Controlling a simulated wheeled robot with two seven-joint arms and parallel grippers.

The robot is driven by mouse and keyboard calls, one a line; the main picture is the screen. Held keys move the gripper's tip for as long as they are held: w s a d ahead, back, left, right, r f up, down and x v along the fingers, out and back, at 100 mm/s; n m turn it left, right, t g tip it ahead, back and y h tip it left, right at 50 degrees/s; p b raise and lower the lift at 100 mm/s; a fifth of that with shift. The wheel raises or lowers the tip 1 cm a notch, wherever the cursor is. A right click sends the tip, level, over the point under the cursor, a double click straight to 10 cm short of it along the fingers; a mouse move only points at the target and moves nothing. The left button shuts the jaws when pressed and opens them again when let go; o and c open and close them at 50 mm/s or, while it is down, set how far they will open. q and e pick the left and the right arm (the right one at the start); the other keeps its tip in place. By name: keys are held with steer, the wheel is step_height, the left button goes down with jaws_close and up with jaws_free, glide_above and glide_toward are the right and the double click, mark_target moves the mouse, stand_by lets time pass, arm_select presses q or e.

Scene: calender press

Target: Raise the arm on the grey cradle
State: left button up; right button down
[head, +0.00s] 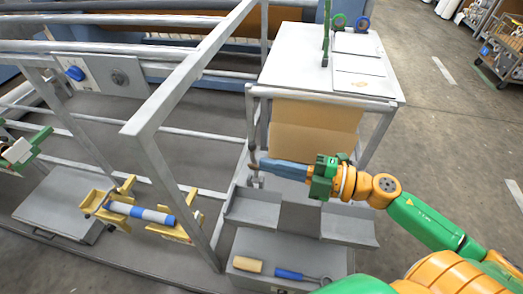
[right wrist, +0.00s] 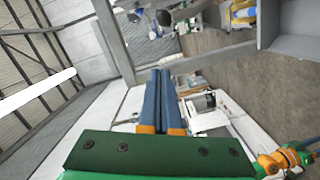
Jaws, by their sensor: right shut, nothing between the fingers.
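The grey cradle (head: 252,208) stands right of the frame post, with sloping grey plates on either side. Its arm (head: 253,158) appears as a thin upright lever with a dark brownish upper part at the cradle's back left. My right gripper (head: 264,166) is shut and empty, its blue fingers together and pointing left. The fingertips are at or very close to the lever; contact cannot be told. In the right wrist view the closed fingers (right wrist: 161,75) point up the picture, and a dark rounded end (right wrist: 163,18) shows beyond them.
A yellow cradle (head: 96,200) holds a blue-and-white roll (head: 140,212). A grey frame post (head: 175,190) stands left of the grey cradle. A white-topped stand (head: 300,75) is behind it. Tools with yellow and blue handles (head: 288,273) lie on the box in front.

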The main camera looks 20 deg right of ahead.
arm_select(q)
steer(key=shift+r, duration=0.35)
arm_select(e)
steer(key=shift+w+a+f, duration=0.1)
steer(key=shift+w+f, duration=0.2)
steer(key=shift+w, duration=0.55)
steer(key=shift+w+a+f, duration=0.1)
steer(key=shift+w+f, duration=0.15)
steer(key=shift+w, duration=0.65)
steer(key=shift+w+f, duration=0.3)
steer(key=shift+w, duration=0.55)
arm_select(q)
steer(key=shift+w+d+f+b, duration=0.35)
steer(key=shift+w+f, duration=0.1)
steer(key=shift+f, duration=0.15)
arm_select(e)
steer(key=w+d+m+g, duration=0.1)
steer(key=w+d+m, duration=0.4)
steer(key=w, duration=0.3)
steer(key=shift+w+d+f+m, duration=0.15)
steer(key=shift+w+d+m, duration=0.15)
steer(key=shift+d+m, duration=0.15)
